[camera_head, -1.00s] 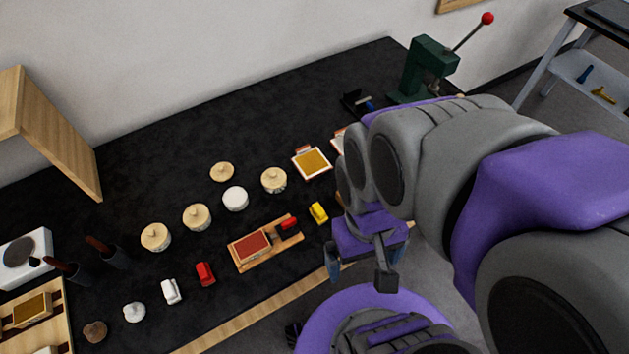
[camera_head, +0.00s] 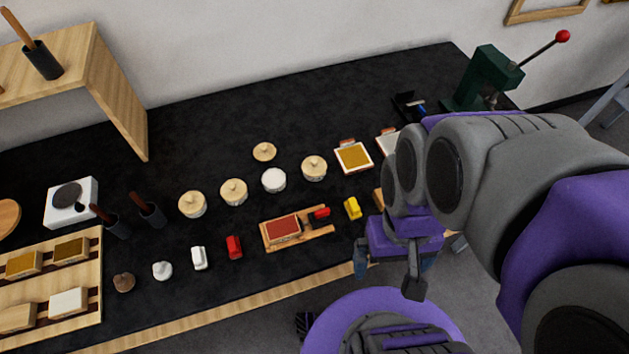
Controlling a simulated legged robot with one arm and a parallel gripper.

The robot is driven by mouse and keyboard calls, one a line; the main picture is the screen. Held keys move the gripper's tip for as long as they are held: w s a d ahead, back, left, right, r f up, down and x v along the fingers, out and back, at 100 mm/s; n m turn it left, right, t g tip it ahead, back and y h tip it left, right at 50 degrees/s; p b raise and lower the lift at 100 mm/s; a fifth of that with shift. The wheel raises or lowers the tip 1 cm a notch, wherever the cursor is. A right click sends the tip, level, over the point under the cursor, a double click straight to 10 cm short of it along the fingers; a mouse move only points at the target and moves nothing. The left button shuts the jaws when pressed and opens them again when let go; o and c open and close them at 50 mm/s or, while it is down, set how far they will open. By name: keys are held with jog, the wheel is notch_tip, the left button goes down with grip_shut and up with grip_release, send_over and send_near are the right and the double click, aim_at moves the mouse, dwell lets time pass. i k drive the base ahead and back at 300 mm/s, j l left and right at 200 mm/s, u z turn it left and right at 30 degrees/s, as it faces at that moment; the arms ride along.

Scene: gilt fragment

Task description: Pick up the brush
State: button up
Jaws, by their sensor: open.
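Brown handles, which look like brush handles, stand in dark cups: one handle (camera_head: 138,202) and another handle (camera_head: 101,213) on the black table at the left, and a third handle (camera_head: 16,26) in a cup on the wooden shelf. Their lower ends are hidden in the cups, so I cannot tell which is the brush. My gripper (camera_head: 388,272) is open and empty at the table's front edge, pointing down, well to the right of the handles.
The black table (camera_head: 330,110) holds round wooden-lidded jars (camera_head: 233,191), a wooden tray with a red block (camera_head: 283,229), a red piece (camera_head: 234,247), a yellow piece (camera_head: 352,208) and a white burner (camera_head: 70,203). A green press (camera_head: 487,78) stands at the back right.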

aim_at(354, 211)
jog(key=k+j+z, duration=0.2)
jog(key=j+z, duration=0.2)
jog(key=k+j+z, duration=0.2)
jog(key=z, duration=0.2)
jog(key=k+j+z, duration=0.2)
jog(key=z, duration=0.25)
jog(key=k, duration=0.05)
